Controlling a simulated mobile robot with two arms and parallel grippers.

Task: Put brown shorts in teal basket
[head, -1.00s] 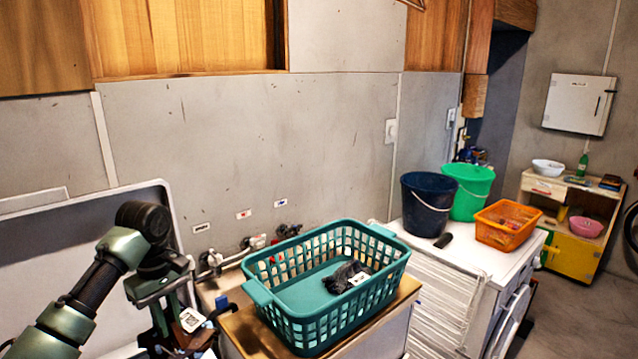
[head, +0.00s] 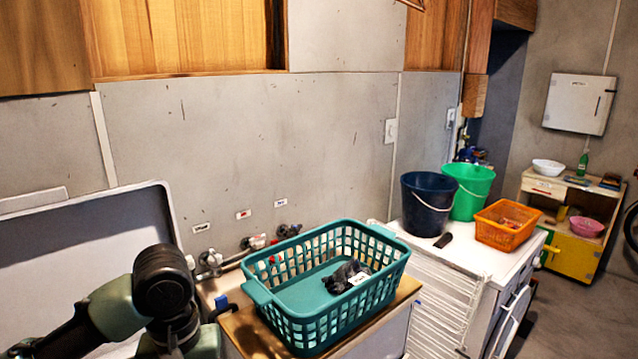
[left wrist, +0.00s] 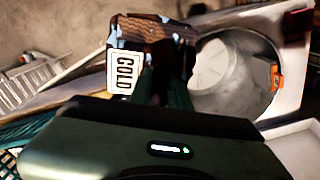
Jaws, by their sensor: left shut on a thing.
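The teal basket (head: 318,333) stands on a wooden-topped cabinet, with a dark grey cloth item (head: 345,277) with a white tag inside. In the left wrist view, my left gripper (left wrist: 163,82) is shut on the brown shorts (left wrist: 155,32), a brown patterned cloth with pale blue patches and a white "COLD" tag. The teal basket's edge shows at that view's lower left (left wrist: 14,150). In the head view my left arm is left of the basket; its fingers and the shorts are hidden. My right gripper is not in view.
An open washer with a pale drum (left wrist: 225,70) shows in the left wrist view. Right of the basket, a white machine top holds a navy bucket (head: 427,203), a green bucket (head: 469,190) and an orange basket (head: 507,225). Taps (head: 255,243) are behind the basket.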

